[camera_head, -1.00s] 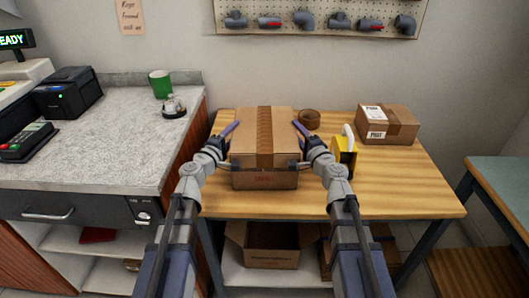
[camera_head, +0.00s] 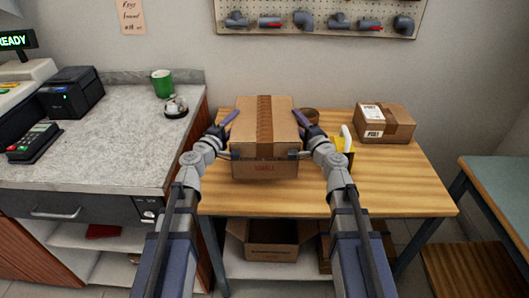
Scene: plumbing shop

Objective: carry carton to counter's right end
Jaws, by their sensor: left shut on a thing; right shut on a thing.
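The carton (camera_head: 264,125) is a brown cardboard box with a tape strip down its top and red print on its front. It is held between my two grippers above the wooden table, and I cannot tell how far off the surface it is. My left gripper (camera_head: 228,118) is shut on its left side. My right gripper (camera_head: 301,117) is shut on its right side. The grey stone-topped counter (camera_head: 110,150) stands to the left, and its right end is close beside the table and the carton.
On the counter are a green mug (camera_head: 161,83), a bell (camera_head: 175,107), a black printer (camera_head: 72,92) and a card terminal (camera_head: 34,143). The counter's front right area is clear.

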